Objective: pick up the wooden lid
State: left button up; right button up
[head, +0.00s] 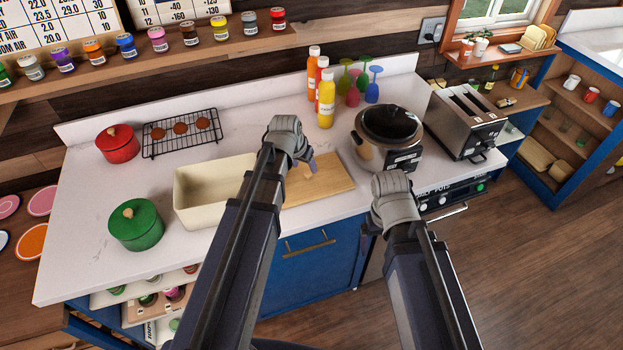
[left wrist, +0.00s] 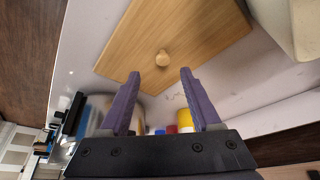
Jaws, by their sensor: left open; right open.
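The wooden lid (head: 330,190) is a flat, light rectangular board lying on the white counter, right of the cream box. In the left wrist view the lid (left wrist: 185,30) shows a small round knob (left wrist: 162,58) on top. My left gripper (head: 312,166) is over the lid and partly hides it in the head view. In the left wrist view its two purple fingers (left wrist: 160,72) are open and empty, with the knob just beyond the tips and between their lines. My right gripper (head: 371,228) is open near the counter's front edge; its fingers are mostly hidden.
The open cream box (head: 180,196) stands left of the lid. A round cooker (head: 370,155) and a toaster (head: 465,120) stand to the right. Bottles (head: 326,105) and coloured glasses (head: 372,90) are behind. Green (head: 135,230) and red (head: 117,150) pots and a rack (head: 160,145) are left.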

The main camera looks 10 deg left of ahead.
aim_at(308, 173)
pick_arm(q)
jog(key=shift+b+x, duration=0.7)
jog(key=shift+x, duration=0.45)
jog(key=shift+a+f, duration=0.1)
jog(key=b+x, duration=0.4)
jog(key=x, duration=0.1)
jog(key=shift+w+a+b, duration=0.1)
jog(key=shift+w+b, duration=0.2)
jog(key=shift+b, duration=0.05)
jog(key=shift+r, duration=0.2)
jog(key=shift+c, duration=0.2)
grip_shut()
